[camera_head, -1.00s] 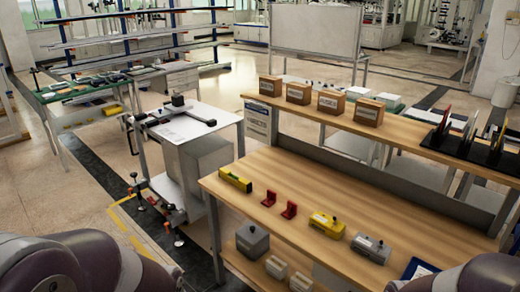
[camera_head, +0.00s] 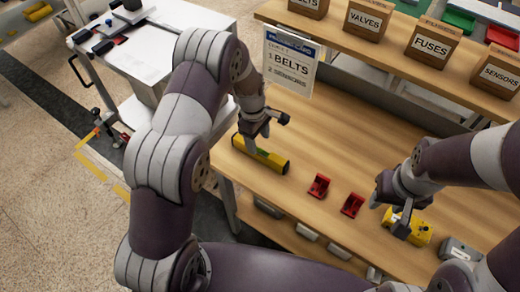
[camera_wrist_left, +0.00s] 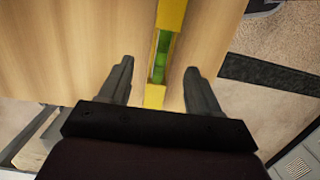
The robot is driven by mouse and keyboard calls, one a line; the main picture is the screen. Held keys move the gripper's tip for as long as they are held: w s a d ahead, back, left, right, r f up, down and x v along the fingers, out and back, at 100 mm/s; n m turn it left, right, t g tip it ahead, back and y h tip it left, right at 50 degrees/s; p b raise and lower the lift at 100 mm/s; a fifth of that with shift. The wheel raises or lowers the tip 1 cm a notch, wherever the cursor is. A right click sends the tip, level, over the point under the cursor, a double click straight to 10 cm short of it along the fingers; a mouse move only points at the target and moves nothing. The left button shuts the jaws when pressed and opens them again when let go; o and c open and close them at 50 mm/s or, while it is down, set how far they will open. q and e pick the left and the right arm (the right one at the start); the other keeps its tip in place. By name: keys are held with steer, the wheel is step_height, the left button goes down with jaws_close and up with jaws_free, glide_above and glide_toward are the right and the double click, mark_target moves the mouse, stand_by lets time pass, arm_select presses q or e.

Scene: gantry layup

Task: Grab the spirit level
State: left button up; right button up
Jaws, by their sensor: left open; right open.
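The spirit level (camera_head: 274,163) is a yellow bar with a green vial. It lies on the wooden workbench near its left edge. My left gripper (camera_head: 264,134) is open above it, and its hand hides part of the level. In the left wrist view the level (camera_wrist_left: 171,18) runs lengthwise between the two open fingers of my left gripper (camera_wrist_left: 158,72), with a gap on each side. My right gripper (camera_head: 389,214) is open at the right, over or beside a yellow device (camera_head: 420,232); I cannot tell whether it touches the device.
Two red blocks (camera_head: 319,186) stand on the workbench (camera_head: 330,135) between my grippers. A grey device (camera_head: 458,250) is at the right. Labelled boxes (camera_head: 431,40) line the shelf behind, with a sign (camera_head: 290,64) at its left end. A white cart (camera_head: 165,45) stands to the left.

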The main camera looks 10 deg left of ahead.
mark_target(260, 149)
arm_select(q)
steer(key=f, duration=0.2)
steer(key=f+p, duration=0.1)
steer(key=f, duration=0.2)
steer(key=shift+s+d+f, duration=0.1)
steer(key=shift+d+f, duration=0.1)
steer(key=shift+s+d+r, duration=0.1)
steer(key=shift+s+d, duration=0.05)
steer(key=shift+c, duration=1.2)
jaws_close()
